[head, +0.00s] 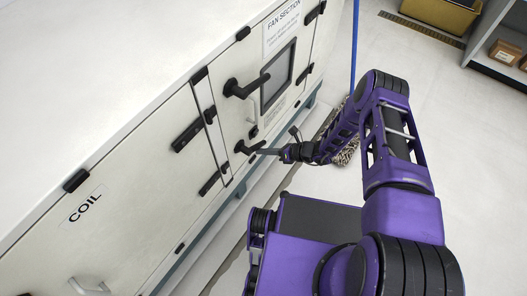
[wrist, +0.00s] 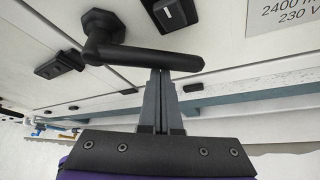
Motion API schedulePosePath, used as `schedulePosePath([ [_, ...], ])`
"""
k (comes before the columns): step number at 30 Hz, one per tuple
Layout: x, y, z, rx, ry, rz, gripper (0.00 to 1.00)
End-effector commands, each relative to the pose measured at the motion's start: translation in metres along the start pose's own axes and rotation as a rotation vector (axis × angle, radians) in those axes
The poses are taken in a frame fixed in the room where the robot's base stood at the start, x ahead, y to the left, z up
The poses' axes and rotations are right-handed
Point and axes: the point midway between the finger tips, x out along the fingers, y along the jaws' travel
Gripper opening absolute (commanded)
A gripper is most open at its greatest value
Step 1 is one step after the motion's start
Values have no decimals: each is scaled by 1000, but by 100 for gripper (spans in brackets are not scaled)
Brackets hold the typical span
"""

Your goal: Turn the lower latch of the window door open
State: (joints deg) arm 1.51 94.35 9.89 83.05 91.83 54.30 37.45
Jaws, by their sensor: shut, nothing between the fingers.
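The window door (head: 232,122) is a pale panel with a small dark window (head: 277,75), and it looks shut. My gripper (head: 262,152) is at this latch. In the wrist view my gripper (wrist: 160,74) is shut and empty, its fingertips right up against the lever's edge. Contact cannot be told for sure. The upper latch (head: 245,87) is a similar black lever beside the window.
Black hinges and a handle (head: 187,135) sit on the neighbouring panels. A COIL panel (head: 110,215) is at left. A blue pole (head: 354,45) with a mop head (head: 347,153) stands beyond my arm. Shelving (head: 497,60) is at upper right. Open floor lies right of the cabinet.

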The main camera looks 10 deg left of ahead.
Motion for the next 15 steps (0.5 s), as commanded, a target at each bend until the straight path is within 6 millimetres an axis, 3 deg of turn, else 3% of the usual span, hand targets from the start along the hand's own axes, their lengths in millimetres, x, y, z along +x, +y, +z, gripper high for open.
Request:
schedulePosePath([
  [9,-11,0,18,-176,-2,-107,0],
  [15,-14,0,25,-198,0,-117,0],
])
